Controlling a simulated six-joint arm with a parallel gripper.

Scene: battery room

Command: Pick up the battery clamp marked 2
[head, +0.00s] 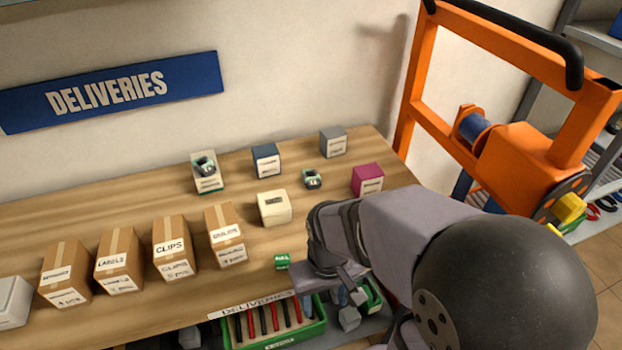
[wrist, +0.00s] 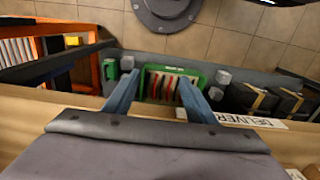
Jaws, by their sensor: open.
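A green crate (head: 317,332) at the bench's front edge holds several red and black upright strips, which may be the battery clamps (head: 263,320). I cannot read a number 2 on any of them. The crate also shows in the wrist view (wrist: 204,72), with the red clamps (wrist: 168,86) beyond and between my fingers.
A wooden bench (head: 120,212) carries several cartons, small boxes and a magenta box (head: 367,180). A small green block (head: 282,262) lies near the crate. An orange frame (head: 415,75) stands at the right.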

